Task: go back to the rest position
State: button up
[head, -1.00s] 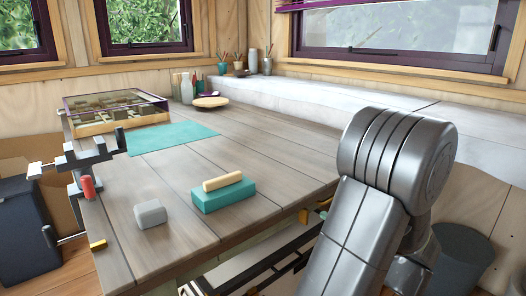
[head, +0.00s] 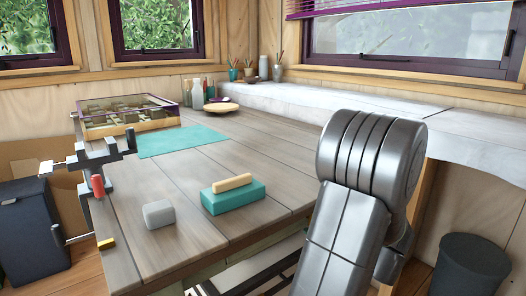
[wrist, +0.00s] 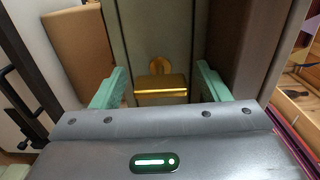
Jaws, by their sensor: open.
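My gripper (wrist: 157,82) shows in the wrist view, with its two teal fingers spread wide apart. Nothing is held between them. A golden block-like fitting with a round knob (wrist: 160,88) shows between and beyond the fingers, on a greenish panel; I cannot tell how far away it is. In the head view my grey arm rises at the right, in front of the workbench (head: 185,235); my gripper is out of sight there.
On the bench are a teal block with a yellow bar on top (head: 235,195), a grey block (head: 158,214), a teal mat (head: 180,141) and a glass-topped case (head: 128,115). A vise (head: 90,160) is at the left edge. Dark bins stand left (head: 32,230) and right (head: 470,268).

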jog(key=shift+s, duration=0.1)
jog(key=p+v, duration=0.3)
jog(key=v, duration=1.1)
jog(key=shift+m, duration=0.3)
jog(key=x, duration=0.4)
jog(key=b+x, duration=0.1)
jog(key=x, duration=0.9)
jog(key=shift+r, duration=0.3)
jog(key=m+p, duration=0.4)
jog(key=p, duration=0.2)
jog(key=m+p, duration=0.4)
jog(key=p, duration=0.3)
jog(key=shift+r+m, duration=0.1)
jog(key=shift+m, duration=0.2)
jog(key=m+p, duration=0.6)
jog(key=p, duration=0.3)
jog(key=shift+d, duration=0.15)
jog(key=shift+w+m+p, duration=0.2)
jog(key=shift+m+p, duration=1)
jog(key=shift+p, duration=0.15)
